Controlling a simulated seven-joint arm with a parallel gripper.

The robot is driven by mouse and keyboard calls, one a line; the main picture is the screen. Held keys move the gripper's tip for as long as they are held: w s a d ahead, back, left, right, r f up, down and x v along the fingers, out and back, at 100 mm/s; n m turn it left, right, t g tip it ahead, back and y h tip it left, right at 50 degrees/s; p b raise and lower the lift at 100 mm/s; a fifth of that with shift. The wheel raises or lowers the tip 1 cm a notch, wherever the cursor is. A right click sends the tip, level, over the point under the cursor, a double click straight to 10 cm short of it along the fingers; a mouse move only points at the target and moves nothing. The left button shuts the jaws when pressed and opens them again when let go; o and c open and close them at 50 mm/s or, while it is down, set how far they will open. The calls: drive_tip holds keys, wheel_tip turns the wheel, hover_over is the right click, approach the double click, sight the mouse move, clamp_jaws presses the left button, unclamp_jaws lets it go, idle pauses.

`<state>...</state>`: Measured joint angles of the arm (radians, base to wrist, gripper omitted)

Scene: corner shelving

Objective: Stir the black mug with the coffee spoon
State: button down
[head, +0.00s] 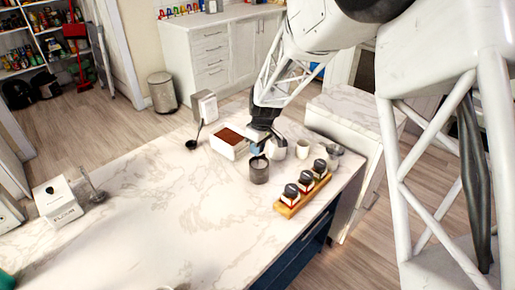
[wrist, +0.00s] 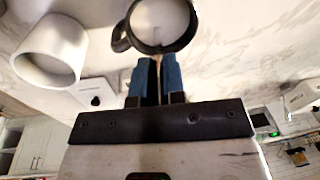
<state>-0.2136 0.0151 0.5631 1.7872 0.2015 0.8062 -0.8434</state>
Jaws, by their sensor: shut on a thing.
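The black mug (head: 259,174) stands on the marble counter, with pale contents inside. In the wrist view the mug (wrist: 133,42) is just beyond my fingertips, its handle on the left. My gripper (head: 261,150) is above and just behind the mug in the head view. In the wrist view my gripper (wrist: 157,75) has its blue fingers closed on a thin brownish strip, seemingly the coffee spoon (wrist: 157,64), pointing to the mug. The spoon's far end is hard to make out, so I cannot tell whether it is in the mug.
A white box of brown powder (head: 230,144) is behind left. A wooden rack (head: 289,211) with several jars is right. A black scoop (head: 192,143) lies left.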

wheel_tip(320, 180, up, 8)
drive_tip(key=w, duration=0.1)
drive_tip(key=shift+w+a+r, duration=0.15)
drive_tip(key=shift+w+a, duration=0.1)
drive_tip(key=shift+w, duration=0.05)
idle(1.1)
idle(0.9)
drive_tip(key=shift+r, duration=2.5)
